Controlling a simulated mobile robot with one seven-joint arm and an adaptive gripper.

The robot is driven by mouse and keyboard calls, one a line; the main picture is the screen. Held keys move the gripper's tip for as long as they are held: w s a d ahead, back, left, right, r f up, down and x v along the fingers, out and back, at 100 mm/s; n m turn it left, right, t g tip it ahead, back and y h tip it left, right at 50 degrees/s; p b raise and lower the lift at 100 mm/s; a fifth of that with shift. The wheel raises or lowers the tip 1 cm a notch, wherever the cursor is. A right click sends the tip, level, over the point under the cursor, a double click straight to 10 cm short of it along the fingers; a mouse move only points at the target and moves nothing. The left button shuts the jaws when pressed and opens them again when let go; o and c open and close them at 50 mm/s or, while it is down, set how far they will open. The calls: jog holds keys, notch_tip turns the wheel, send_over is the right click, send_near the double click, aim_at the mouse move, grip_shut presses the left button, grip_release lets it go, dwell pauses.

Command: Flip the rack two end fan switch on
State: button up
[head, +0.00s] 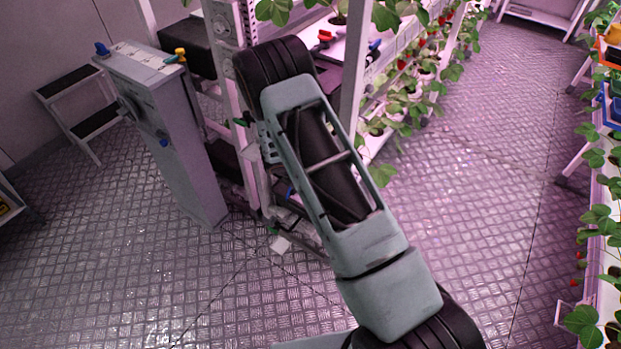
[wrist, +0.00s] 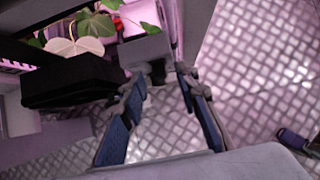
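In the wrist view, my gripper (wrist: 162,78) is open, its two blue-padded fingers apart. Just beyond the fingertips is a light grey box (wrist: 145,48) on the rack end, with a small dark part (wrist: 156,70) at its lower edge between the tips. This may be the fan switch, but its position and any contact are too small to tell. In the head view, my arm covers most of the end of the rack (head: 354,75), and the switch cannot be made out there.
A grey pedestal (head: 165,130) with coloured knobs stands left of the rack. A step stool (head: 85,110) is farther left. A black box (wrist: 75,83) lies left of my fingers in the wrist view. Strawberry plants (head: 405,110) line the rack. The aisle floor (head: 480,200) is clear.

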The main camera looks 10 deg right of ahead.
jog(key=v, duration=1.2)
dwell(0.4)
